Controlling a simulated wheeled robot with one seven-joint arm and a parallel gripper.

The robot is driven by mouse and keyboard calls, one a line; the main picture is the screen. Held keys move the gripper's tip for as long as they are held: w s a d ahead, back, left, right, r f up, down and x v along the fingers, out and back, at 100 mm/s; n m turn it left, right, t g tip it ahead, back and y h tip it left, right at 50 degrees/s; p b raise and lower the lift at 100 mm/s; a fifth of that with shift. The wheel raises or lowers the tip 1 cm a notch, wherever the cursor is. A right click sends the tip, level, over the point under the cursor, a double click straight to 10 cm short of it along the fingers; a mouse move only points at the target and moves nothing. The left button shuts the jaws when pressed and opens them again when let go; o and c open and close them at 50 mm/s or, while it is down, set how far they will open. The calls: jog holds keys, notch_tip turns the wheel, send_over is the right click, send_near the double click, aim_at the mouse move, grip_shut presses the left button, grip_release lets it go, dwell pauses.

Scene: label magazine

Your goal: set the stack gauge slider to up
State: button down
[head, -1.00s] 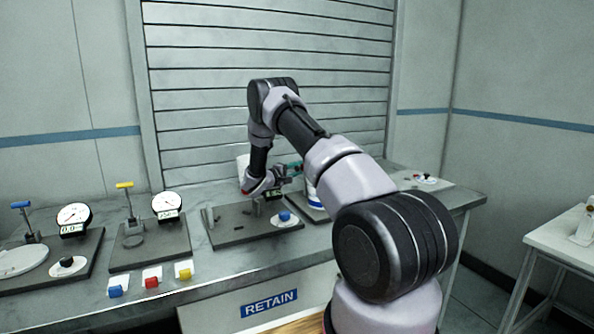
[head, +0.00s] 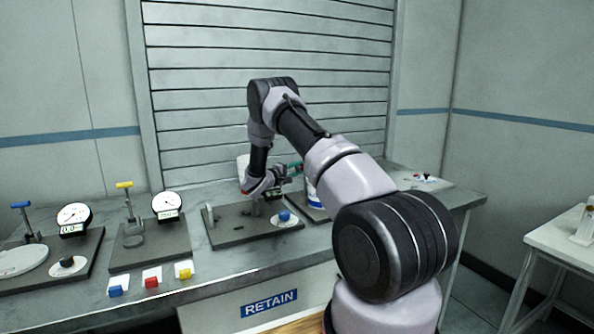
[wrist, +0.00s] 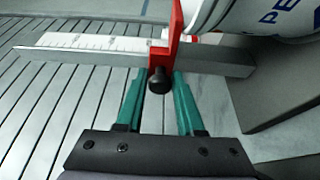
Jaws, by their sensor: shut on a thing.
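In the wrist view the stack gauge is a pale metal bar with a white graduated scale (wrist: 95,42). A red slider (wrist: 176,38) sits across the bar, near its right part in this view, with a black knob (wrist: 158,80) on it. My gripper (wrist: 158,86) has green fingers, one on each side of the knob, and is shut on it. In the head view my gripper (head: 292,168) is above the bench's right part; the slider is too small or hidden there to make out.
A white lettered container (wrist: 245,14) is close beside the slider. Below my gripper is a dark base plate (head: 232,236) with a blue knob (head: 284,216). Dial gauges (head: 73,216) stand left. Blue, red and yellow buttons line the front edge.

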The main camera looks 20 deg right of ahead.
notch_tip(320, 180, up, 19)
dwell(0.4)
jog(key=c, duration=0.6)
grip_release()
jog(key=shift+f, duration=0.1)
jog(key=v, duration=1)
jog(key=shift+s+a, duration=0.2)
jog(key=shift+a, duration=0.15)
